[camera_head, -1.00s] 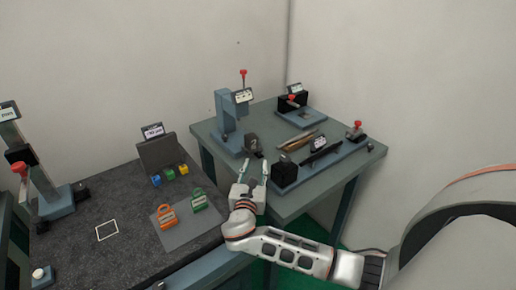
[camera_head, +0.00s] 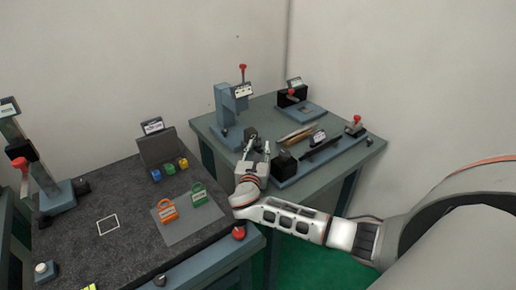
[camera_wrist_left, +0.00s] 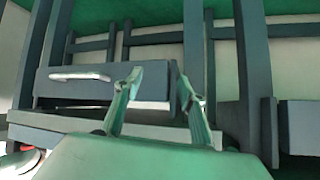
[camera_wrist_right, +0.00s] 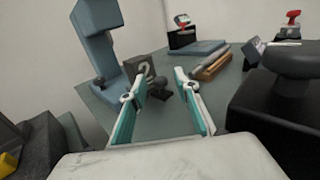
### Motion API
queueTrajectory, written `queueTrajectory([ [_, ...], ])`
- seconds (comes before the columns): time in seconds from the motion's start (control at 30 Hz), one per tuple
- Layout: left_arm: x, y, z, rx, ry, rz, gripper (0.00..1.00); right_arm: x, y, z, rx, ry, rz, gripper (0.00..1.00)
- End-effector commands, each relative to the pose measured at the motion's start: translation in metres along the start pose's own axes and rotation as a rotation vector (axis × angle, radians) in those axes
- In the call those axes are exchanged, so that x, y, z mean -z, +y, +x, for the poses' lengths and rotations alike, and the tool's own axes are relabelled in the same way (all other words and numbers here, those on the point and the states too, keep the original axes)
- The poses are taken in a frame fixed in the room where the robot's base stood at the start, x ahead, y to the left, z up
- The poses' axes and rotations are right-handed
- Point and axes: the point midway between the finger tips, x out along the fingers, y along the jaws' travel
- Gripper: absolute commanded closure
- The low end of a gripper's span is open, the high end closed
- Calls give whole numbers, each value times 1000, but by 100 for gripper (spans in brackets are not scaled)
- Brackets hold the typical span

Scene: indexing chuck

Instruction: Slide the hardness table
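A blue-grey column device (camera_head: 228,108) with a red-topped lever stands on the back bench; it also shows in the right wrist view (camera_wrist_right: 95,42). A dark block with a pale mark (camera_wrist_right: 140,68) and a small black knob (camera_wrist_right: 160,86) sit at its foot. I cannot tell for sure which part is the hardness table. My right gripper (camera_head: 257,148) is open and empty in front of the knob, which shows between its fingers in the right wrist view (camera_wrist_right: 156,88). My left gripper (camera_wrist_left: 155,80) is open and empty, low beside a bench frame, and outside the head view.
To the right of the right gripper is a rail fixture with a black block (camera_head: 284,164). Brown bars (camera_head: 298,133) and another black device (camera_head: 291,97) lie behind. The dark front bench (camera_head: 130,225) holds orange (camera_head: 167,212) and green (camera_head: 199,194) padlock-like pieces.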

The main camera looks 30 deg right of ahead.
Motion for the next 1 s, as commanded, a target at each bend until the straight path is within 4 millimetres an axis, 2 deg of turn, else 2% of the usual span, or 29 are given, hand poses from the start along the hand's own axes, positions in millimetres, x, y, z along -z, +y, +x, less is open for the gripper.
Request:
queueTrajectory([
  [0.03, 1, 1, 0, 0, 1, -3, 60, 0, 0, 0, 0, 0, 0, 74],
  [0.13, 2, 1, 1, 1, 4, -7, 60, 0, 0, 0, 0, 0, 0, 100],
  [0.37, 2, 1, 4, 1, 7, -6, 60, 0, 2, 3, 1, -2, 1, 100],
  [0.53, -1, 9, 13, -13, 29, -1, 60, 2, 23, 28, 4, -4, 3, 100],
  [0.7, 8, 19, 18, -36, 74, 13, 60, 3, 48, 53, 2, -3, 3, 100],
  [0.83, 5, 21, 23, -37, 78, 12, 60, 2, 59, 64, 2, -2, 1, 100],
  [1.0, 3, 20, 24, -34, 74, 12, 60, 0, 63, 68, -1, 0, 2, 100],
])
